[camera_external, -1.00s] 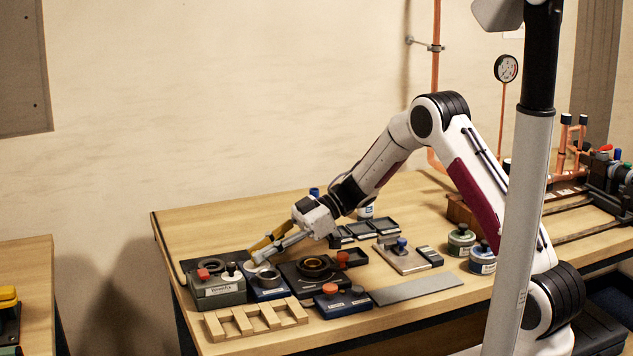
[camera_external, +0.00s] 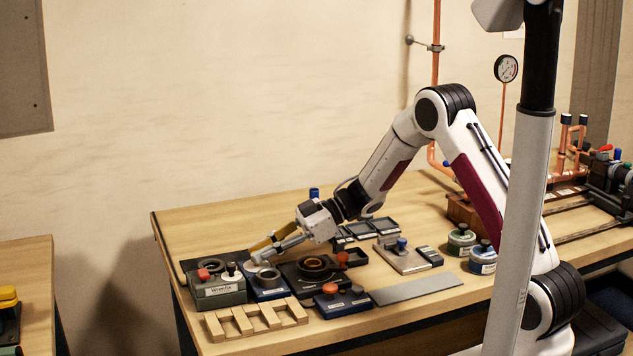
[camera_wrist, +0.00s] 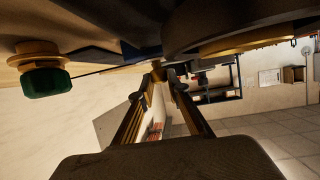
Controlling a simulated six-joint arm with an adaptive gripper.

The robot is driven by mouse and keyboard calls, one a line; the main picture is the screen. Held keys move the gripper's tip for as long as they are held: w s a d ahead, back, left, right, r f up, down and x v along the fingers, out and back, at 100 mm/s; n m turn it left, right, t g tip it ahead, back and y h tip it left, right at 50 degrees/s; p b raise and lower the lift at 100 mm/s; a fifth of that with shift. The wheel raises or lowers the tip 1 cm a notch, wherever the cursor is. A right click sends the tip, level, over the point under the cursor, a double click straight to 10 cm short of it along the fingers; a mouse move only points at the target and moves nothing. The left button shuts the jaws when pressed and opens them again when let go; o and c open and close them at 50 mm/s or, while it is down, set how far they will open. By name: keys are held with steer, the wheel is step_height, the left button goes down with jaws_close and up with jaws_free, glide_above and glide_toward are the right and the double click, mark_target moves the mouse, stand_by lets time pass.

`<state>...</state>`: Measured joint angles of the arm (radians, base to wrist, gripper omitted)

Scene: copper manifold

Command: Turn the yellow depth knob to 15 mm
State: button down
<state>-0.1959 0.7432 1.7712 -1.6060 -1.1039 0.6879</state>
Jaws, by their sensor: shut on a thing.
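My gripper (camera_external: 256,254) reaches down-left over the blue-based unit with a grey ring (camera_external: 268,278), near the left end of the bench. In the wrist view its two long fingers (camera_wrist: 163,76) come together at the tips on a small yellowish piece (camera_wrist: 157,70), which I take as the yellow depth knob. The fingers hide most of it. No scale or 15 mm mark can be read in either view.
A green-grey box (camera_external: 218,291) with red and white knobs stands close left of the gripper. A dark unit with a ring (camera_external: 314,265) is close right. A wooden rack (camera_external: 255,320) lies in front. The bench's back left is clear.

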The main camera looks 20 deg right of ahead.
steer(key=c, duration=1.9)
jaws_free()
steer(key=shift+v, duration=6)
steer(key=shift+r, duration=0.1)
steer(key=shift+w, duration=0.1)
